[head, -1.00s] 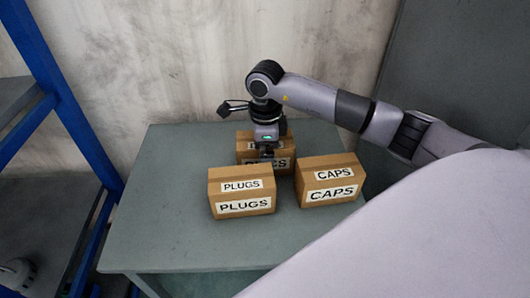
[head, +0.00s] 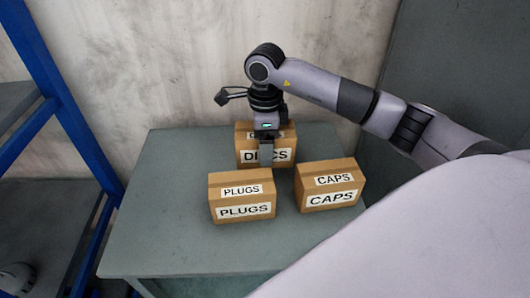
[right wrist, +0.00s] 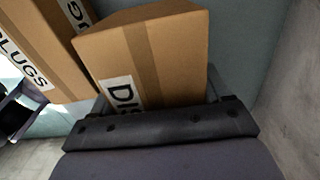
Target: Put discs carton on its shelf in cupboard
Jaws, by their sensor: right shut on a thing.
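The discs carton (head: 283,155) is a brown box with white labels at the back of the grey-green table, behind the plugs and caps cartons. My right gripper (head: 266,152) comes down on it from above and is shut on it, with one finger across its labelled front. In the right wrist view the discs carton (right wrist: 155,62) sits between the jaws (right wrist: 158,105), its label partly hidden. It appears slightly raised, but its base is hidden behind the plugs carton. My left gripper is not in view. The cupboard is not clearly identifiable.
The plugs carton (head: 242,198) stands in front of the discs carton, and the caps carton (head: 329,186) stands to the right. The table's (head: 150,220) left part is clear. A blue-framed rack (head: 75,125) stands at the left; a wall is close behind.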

